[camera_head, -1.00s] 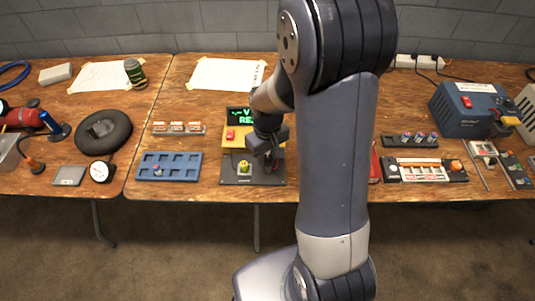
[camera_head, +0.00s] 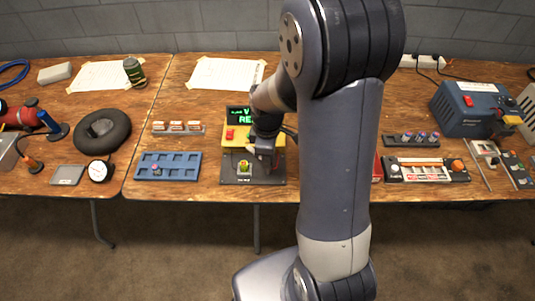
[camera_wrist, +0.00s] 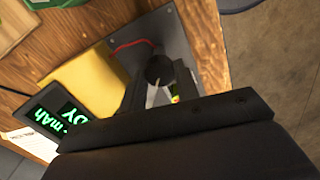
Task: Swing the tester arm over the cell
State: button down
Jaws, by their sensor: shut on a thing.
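The tester has a yellow body (camera_head: 237,145) with a lit green display (camera_head: 238,115) and a dark base plate (camera_head: 232,178). A small cell (camera_head: 244,166), green and yellow, stands on the plate's front part; it shows partly in the wrist view (camera_wrist: 175,98), beside the fingers. My gripper (camera_head: 264,166) is low over the plate, just right of the cell. In the wrist view its fingers (camera_wrist: 160,90) are shut around the tester arm's round black knob (camera_wrist: 159,70). A red wire runs toward the knob. Most of the tester arm is hidden by my gripper.
A blue compartment tray (camera_head: 168,176) lies left of the tester, with a rack of small cells (camera_head: 178,128) behind it. A red item shows right of my arm, near a grey panel (camera_head: 425,170). A blue power unit (camera_head: 475,110) stands far right.

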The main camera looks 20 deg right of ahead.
jog(key=n, duration=0.4)
jog(key=shift+n, duration=2.1)
jog(key=c, duration=1.1)
grip_release()
jog(key=shift+o, duration=0.2)
notch_tip(320, 180, up, 11)
jog(key=shift+f, duration=0.2)
notch_tip(320, 180, down, 11)
jog(key=shift+r, duration=0.2)
